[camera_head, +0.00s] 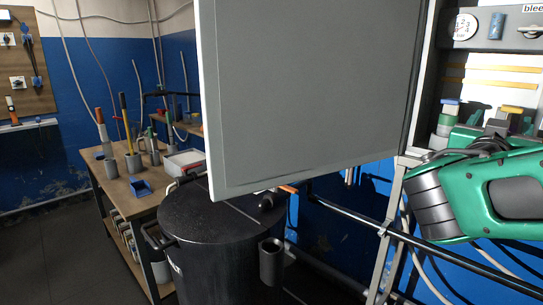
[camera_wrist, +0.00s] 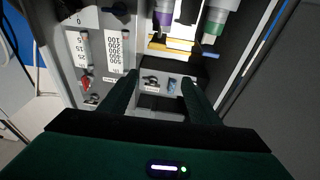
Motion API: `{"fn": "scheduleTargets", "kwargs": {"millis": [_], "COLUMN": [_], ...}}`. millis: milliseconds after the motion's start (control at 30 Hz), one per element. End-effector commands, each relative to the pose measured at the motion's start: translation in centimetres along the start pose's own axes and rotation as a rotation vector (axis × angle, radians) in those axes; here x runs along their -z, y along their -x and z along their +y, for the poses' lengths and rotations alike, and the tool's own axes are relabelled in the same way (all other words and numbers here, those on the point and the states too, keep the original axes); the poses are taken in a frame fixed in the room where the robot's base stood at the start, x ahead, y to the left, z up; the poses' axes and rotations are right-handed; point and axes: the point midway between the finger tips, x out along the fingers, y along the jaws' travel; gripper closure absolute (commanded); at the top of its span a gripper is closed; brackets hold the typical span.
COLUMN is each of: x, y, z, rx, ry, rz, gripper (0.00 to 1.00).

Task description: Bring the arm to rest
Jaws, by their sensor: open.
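My gripper (camera_wrist: 160,80) is open in the wrist view, its two dark fingers apart with nothing between them. It points into an open cabinet (camera_wrist: 232,98), towards a small panel (camera_wrist: 160,85) with little switches. I cannot tell whether the fingertips touch anything. In the head view my green arm reaches in from the right, in front of the cabinet (camera_head: 428,85). The gripper itself is not visible there.
The cabinet's grey door (camera_head: 305,85) stands open left of my arm. A black barrel (camera_head: 215,235) is below it. A workbench (camera_head: 125,190) with cups and tools stands at the left. Coloured-capped containers (camera_head: 447,118) sit inside the cabinet. Floor (camera_head: 50,255) is clear at the far left.

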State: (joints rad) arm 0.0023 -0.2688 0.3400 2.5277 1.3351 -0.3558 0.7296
Motion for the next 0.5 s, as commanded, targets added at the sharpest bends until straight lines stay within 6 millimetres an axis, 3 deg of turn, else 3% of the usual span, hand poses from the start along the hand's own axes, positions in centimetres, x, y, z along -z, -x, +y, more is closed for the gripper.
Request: {"fn": "scheduleTargets", "kwargs": {"millis": [267,367,500], "x": [-6.1,-9.1,-15.1], "y": [-0.6,-0.2,1.8], "z": [4.8,6.6,9.8], "rx": [-0.109,-0.148,-0.199], "ry": [0.031,0.046,0.074], "rz": [-0.226,-0.346,-0.602], "gripper": [0.44,0.44,0.44]}}
